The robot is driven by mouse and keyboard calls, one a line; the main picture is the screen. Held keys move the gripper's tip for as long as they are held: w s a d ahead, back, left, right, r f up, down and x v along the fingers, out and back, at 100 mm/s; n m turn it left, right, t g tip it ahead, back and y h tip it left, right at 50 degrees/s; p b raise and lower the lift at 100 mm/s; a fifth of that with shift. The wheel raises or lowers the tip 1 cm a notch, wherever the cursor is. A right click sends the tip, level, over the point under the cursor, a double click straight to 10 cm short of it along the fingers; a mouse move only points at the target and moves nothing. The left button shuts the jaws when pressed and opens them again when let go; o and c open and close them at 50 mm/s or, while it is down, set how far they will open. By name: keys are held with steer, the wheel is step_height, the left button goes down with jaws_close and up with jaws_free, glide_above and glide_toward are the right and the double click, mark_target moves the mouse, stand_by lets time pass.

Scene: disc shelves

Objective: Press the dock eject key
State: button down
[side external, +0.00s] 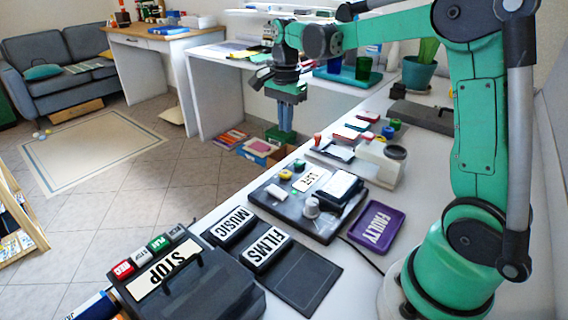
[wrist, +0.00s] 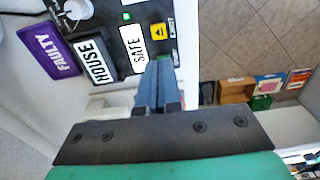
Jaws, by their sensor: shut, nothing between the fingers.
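The dock (side external: 265,198) is a dark flat unit on the white desk. It carries a white-labelled disc slot and small keys, also in the wrist view (wrist: 105,13). A yellow key with a dark symbol (wrist: 132,32) sits near the small EJECT lettering at the dock's edge; in the side view a yellow key (side external: 285,177) shows at the dock's far left. My gripper (side external: 285,128) is shut and empty, pointing down, above and beyond the dock's far end. In the wrist view its fingertips (wrist: 160,63) overlap the dock's edge, partly hiding what lies behind.
A purple FAULTY tray (side external: 377,226) lies right of the dock. MUSIC (side external: 231,225) and FILMS (side external: 266,249) cases and a STOP-labelled player (side external: 185,290) stand nearer. Several small items lie farther along the desk. Boxes (side external: 258,149) stand on the floor beyond its left edge.

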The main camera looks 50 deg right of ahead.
step_height(320, 180, up, 2)
steer(key=shift+r, duration=0.1)
stand_by(0.7)
